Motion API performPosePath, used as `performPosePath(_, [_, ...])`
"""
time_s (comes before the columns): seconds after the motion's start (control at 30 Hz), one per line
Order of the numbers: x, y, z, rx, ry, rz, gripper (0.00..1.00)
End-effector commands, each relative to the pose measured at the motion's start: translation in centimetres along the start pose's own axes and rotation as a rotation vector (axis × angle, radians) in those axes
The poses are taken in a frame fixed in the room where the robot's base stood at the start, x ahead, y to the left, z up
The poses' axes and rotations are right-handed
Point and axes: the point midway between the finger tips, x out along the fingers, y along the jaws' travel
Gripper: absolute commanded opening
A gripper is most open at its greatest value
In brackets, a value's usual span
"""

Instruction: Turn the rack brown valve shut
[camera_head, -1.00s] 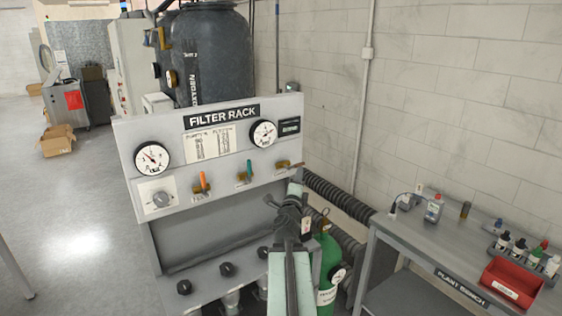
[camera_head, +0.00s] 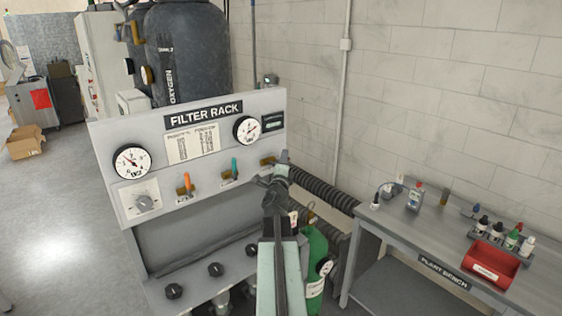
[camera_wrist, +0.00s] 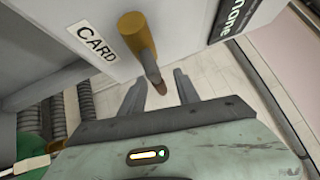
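The brown valve (camera_head: 268,162) is the rightmost on the filter rack's front panel, with my gripper (camera_head: 281,170) close in front of it. In the wrist view, the valve's brass body (camera_wrist: 136,32) sticks out beside a "CARD" label. Its short lever (camera_wrist: 150,66) ends in a brown tip pointing down toward my gripper (camera_wrist: 160,86). My gripper is open, and the lever tip shows between its two fingers. I cannot tell whether they touch it. In the head view, my arm hides part of the valve's handle.
An orange-handled valve (camera_head: 186,183) and a teal-handled valve (camera_head: 235,167) are to the left on the panel. Black knobs (camera_head: 215,269) line the lower shelf. A green cylinder (camera_head: 315,262) and corrugated hoses (camera_head: 325,188) are close right of my arm. The plant bench (camera_head: 440,268) is further right.

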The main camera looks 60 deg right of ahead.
Motion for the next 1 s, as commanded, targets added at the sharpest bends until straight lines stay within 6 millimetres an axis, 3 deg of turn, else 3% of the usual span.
performPosePath(0.07, [-0.03, 0.01, 0.04, 0.000, 0.000, 0.000, 0.38])
performPosePath(0.2, [-0.04, 0.01, 0.08, 0.000, -0.001, 0.000, 0.00])
performPosePath(1.0, [-0.09, 0.05, 0.27, 0.000, -0.003, 0.001, 0.00])
